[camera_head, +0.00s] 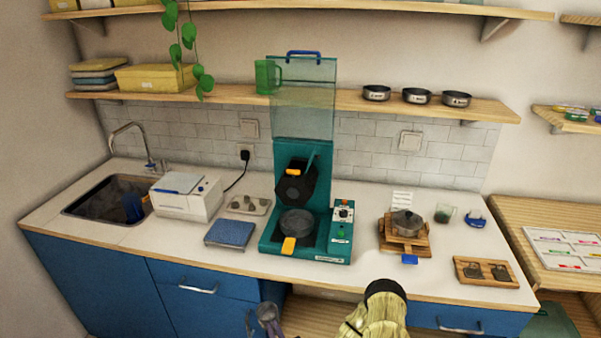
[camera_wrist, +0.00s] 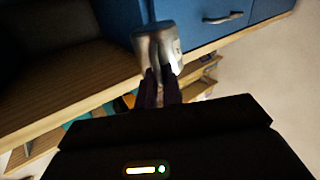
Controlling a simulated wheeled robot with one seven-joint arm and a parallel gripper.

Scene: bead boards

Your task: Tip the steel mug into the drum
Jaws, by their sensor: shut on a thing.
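The steel mug (camera_wrist: 152,37) is a shiny grey cup in the wrist view, held between the dark fingers of my gripper (camera_wrist: 160,80). In the head view the mug (camera_head: 266,312) shows small at the bottom, in front of the blue cabinets and below the counter edge. My gripper (camera_head: 272,328) is shut on it, at the picture's lower edge. The mug's contents are not visible. The black drum (camera_head: 291,188) sits in the teal machine (camera_head: 336,243) on the counter, well above and behind the mug. The machine's clear cover (camera_head: 303,105) stands raised.
A round grey pan (camera_head: 297,222) is below the drum. A white box (camera_head: 187,197) and blue pad (camera_head: 230,233) are left of the machine; a wooden stand (camera_head: 391,240) with a small pot is right. The counter's front edge (camera_head: 190,262) and a cabinet handle (camera_wrist: 222,18) are near the mug.

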